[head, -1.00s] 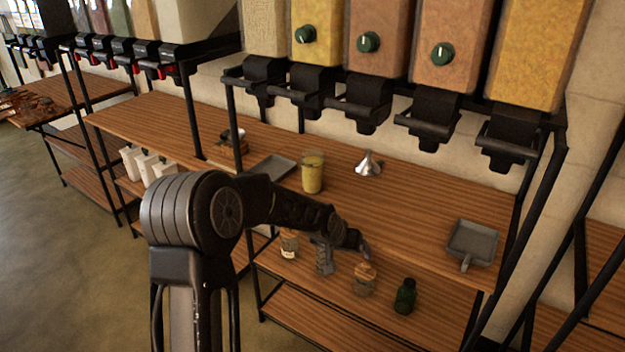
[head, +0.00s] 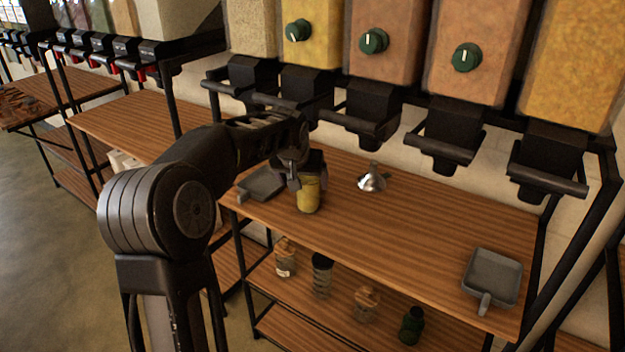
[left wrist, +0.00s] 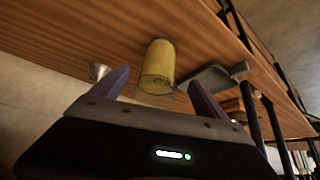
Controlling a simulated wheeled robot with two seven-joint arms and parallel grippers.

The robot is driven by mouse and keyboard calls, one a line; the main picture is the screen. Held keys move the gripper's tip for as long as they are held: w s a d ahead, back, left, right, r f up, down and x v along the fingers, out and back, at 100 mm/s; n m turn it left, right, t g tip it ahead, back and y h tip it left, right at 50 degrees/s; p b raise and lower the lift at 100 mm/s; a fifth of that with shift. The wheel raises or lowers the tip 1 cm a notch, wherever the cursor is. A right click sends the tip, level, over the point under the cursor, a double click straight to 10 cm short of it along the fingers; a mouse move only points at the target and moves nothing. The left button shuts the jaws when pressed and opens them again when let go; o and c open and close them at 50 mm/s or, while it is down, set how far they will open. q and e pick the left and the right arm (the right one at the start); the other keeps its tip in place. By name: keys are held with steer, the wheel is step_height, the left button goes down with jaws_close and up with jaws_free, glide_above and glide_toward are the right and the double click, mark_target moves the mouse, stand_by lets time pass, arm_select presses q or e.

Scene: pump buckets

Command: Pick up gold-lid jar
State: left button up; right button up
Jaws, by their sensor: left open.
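A jar with yellow contents (head: 308,199) stands upright near the front edge of the upper wooden shelf (head: 420,235). I take it for the gold-lid jar, but my gripper hides its top in the head view. My left gripper (head: 306,181) is open at the jar's upper part. In the left wrist view the jar (left wrist: 159,62) appears between and beyond the two purple fingers (left wrist: 160,92). I cannot tell whether the fingers touch it. My right gripper is not in view.
A grey scoop (head: 262,184) lies just left of the jar, and a metal funnel (head: 372,180) stands to its right. Another grey scoop (head: 491,277) is at the shelf's right end. Several jars stand below, including a green one (head: 412,325). Dispensers (head: 361,113) overhang the shelf's back.

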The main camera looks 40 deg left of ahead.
mark_target(305, 183)
arm_select(q)
steer(key=shift+w+a, duration=0.1)
steer(key=shift+w, duration=0.15)
steer(key=shift+s+r, duration=0.15)
steer(key=shift+s, duration=0.1)
steer(key=shift+x, duration=1.4)
steer(key=shift+w+f+p, duration=0.25)
steer(key=shift+f+p, duration=0.1)
steer(key=shift+p, duration=0.05)
steer(key=p+x, duration=0.1)
steer(key=x, duration=0.3)
steer(key=shift+f, duration=0.2)
steer(key=shift+c, duration=0.6)
